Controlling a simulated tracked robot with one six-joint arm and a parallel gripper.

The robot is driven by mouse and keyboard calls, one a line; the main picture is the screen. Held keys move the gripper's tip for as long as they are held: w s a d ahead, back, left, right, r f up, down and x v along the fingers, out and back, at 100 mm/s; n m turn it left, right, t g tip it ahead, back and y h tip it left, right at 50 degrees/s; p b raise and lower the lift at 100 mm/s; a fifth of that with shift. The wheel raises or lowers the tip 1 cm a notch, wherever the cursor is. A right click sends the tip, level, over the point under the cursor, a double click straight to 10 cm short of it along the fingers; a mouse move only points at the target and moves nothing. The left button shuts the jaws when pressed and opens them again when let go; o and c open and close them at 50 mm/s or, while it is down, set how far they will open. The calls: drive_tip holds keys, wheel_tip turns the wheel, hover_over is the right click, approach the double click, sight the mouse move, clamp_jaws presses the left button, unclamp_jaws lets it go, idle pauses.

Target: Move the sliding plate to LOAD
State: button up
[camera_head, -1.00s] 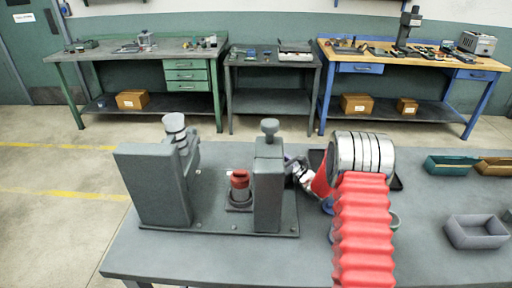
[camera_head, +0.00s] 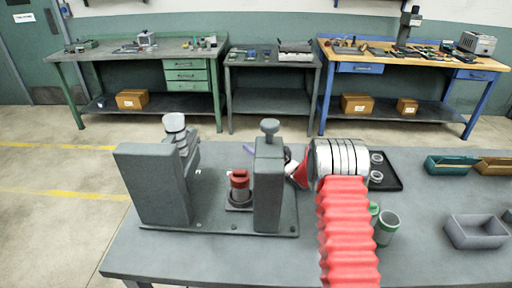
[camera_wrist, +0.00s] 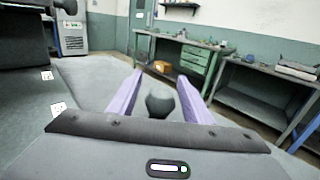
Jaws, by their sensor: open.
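The grinder fixture has a grey base plate (camera_head: 200,222), a thick left upright (camera_head: 153,187) and a narrower right upright (camera_head: 268,185) with a knob on top. A red-topped part (camera_head: 239,184) stands on a small dark square plate (camera_head: 238,207) between them; I cannot tell whether this is the sliding plate. My gripper is mostly hidden behind the right upright; a purple fingertip shows beside it in the head view. In the wrist view my gripper (camera_wrist: 160,80) is open, with a dark rounded knob (camera_wrist: 160,102) between its purple fingers, contact unclear. Two white labels (camera_wrist: 58,108) are too small to read.
A black tray (camera_head: 386,173) with metal rings and green-rimmed cups (camera_head: 387,228) stand right of the fixture, close to my arm. A grey bin (camera_head: 476,232), a teal bin (camera_head: 449,165) and an orange bin (camera_head: 494,167) are at the right. Workbenches line the wall behind.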

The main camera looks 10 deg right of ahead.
drive_tip(key=shift+c, duration=0.2)
clamp_jaws()
idle(0.4)
